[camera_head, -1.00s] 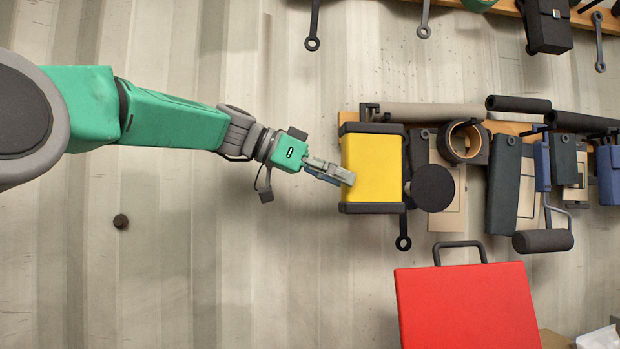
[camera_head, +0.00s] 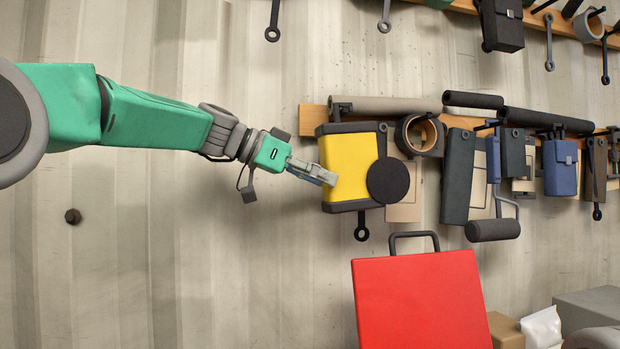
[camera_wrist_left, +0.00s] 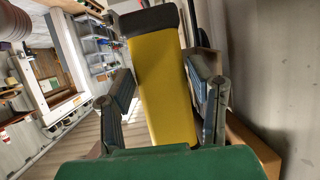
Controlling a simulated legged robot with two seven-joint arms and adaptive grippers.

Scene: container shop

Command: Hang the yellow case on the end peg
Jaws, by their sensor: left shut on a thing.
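The yellow case (camera_head: 345,165) has dark top and bottom edges and hangs tilted slightly in front of the wall. My left gripper (camera_head: 326,176) is shut on its left side. In the left wrist view, the case (camera_wrist_left: 162,85) stands between the two fingers (camera_wrist_left: 168,100). The end peg (camera_head: 336,111) shows as a dark piece at the left end of the wooden rail (camera_head: 311,117), just above the case. The case hides part of the rail, and I cannot tell whether it touches the peg. My right gripper is out of view.
A dark round disc (camera_head: 389,181) overlaps the case's right edge. A tape roll (camera_head: 419,134) and several hanging tools and cases crowd the rail to the right. A red case (camera_head: 420,302) stands below.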

